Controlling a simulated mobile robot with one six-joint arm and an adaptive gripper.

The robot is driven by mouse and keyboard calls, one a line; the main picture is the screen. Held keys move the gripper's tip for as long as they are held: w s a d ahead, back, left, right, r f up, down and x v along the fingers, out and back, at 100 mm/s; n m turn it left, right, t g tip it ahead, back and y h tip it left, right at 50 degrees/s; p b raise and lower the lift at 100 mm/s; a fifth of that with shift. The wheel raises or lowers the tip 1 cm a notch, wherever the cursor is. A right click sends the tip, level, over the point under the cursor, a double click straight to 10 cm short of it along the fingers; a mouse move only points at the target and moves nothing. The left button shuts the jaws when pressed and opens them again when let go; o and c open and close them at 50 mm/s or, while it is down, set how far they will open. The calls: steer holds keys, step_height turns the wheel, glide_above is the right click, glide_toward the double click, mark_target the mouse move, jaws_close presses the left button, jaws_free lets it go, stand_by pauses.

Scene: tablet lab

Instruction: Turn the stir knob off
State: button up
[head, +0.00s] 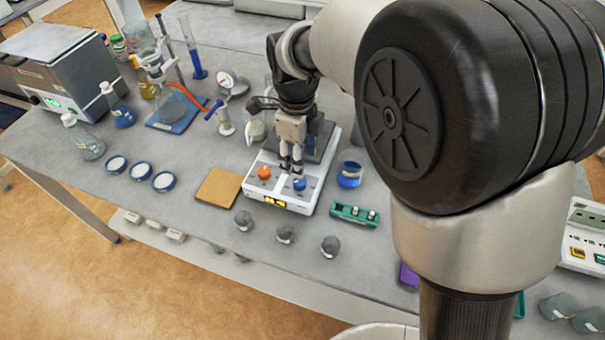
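A white hotplate stirrer (254,189) stands on the grey bench in the head view. Its sloped front carries an orange knob (264,172) on the left and a blue knob (299,184) on the right. A small amber display is below them. The labels are too small to read, so I cannot tell by text which is the stir knob. My gripper (291,172) points down over the front panel, just behind the blue knob and closer to it than to the orange one. Its fingers are near each other; contact and exact opening are unclear.
A cork-coloured mat (218,188) lies left of the stirrer. A beaker of blue liquid (349,174) and a green rack (354,214) are on its right. Several grey cups (285,232) stand in front. Glassware (171,108) crowds the back left. My arm hides the right side.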

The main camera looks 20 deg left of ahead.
mark_target(300, 182)
steer(key=f+b, duration=0.2)
steer(key=f, duration=0.7)
steer(key=shift+w+f, duration=0.2)
steer(key=shift+c, duration=0.2)
steer(key=c, duration=1)
